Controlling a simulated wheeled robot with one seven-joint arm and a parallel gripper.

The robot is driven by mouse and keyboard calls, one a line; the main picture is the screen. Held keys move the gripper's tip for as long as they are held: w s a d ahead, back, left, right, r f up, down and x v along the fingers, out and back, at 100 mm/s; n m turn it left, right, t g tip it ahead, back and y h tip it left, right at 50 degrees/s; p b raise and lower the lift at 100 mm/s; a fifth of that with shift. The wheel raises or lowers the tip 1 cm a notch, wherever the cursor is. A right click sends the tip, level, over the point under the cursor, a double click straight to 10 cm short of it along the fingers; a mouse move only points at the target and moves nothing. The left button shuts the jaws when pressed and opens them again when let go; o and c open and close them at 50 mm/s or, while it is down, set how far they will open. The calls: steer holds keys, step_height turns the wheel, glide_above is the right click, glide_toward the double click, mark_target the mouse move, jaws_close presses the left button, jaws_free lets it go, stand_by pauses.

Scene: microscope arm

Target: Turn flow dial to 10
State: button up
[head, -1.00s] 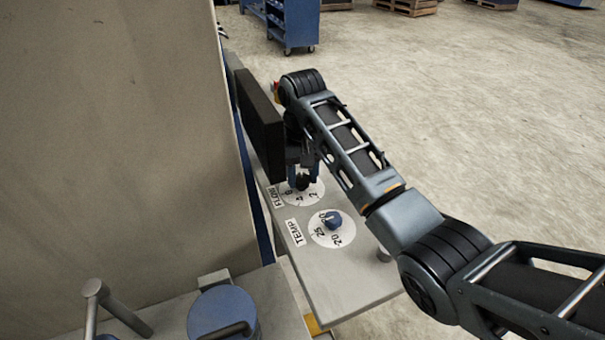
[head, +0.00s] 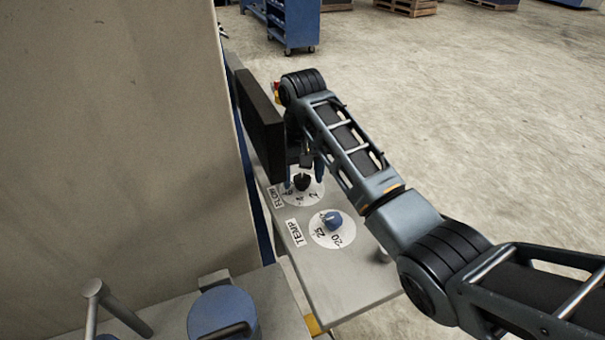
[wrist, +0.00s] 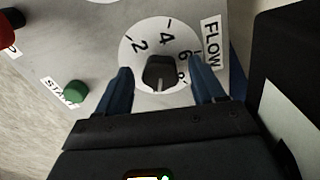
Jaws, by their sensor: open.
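The black flow dial (wrist: 159,72) sits on a white round scale (wrist: 136,62) beside the FLOW label (wrist: 211,45). The figures 2, 4, 6 and part of an 8 show in the wrist view. A pale mark on the knob points to the bottom of the picture, past the visible figures. I cannot read a 10 there; my gripper body covers that side. My gripper (wrist: 161,76) is open, with one blue finger on each side of the knob and visible gaps. In the head view the flow dial (head: 302,182) shows between the fingers of my gripper (head: 304,177).
A blue temp dial (head: 333,220) is on the same grey panel (head: 345,285), nearer the camera. A black upright slab (head: 261,125) stands left of my gripper. The wrist view shows a green start button (wrist: 76,92) and part of a red button (wrist: 8,32).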

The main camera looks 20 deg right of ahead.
mark_target(302, 178)
step_height(302, 178, up, 6)
steer(key=shift+w+d+f, duration=0.1)
steer(key=shift+f, duration=0.05)
steer(key=shift+r, duration=1.05)
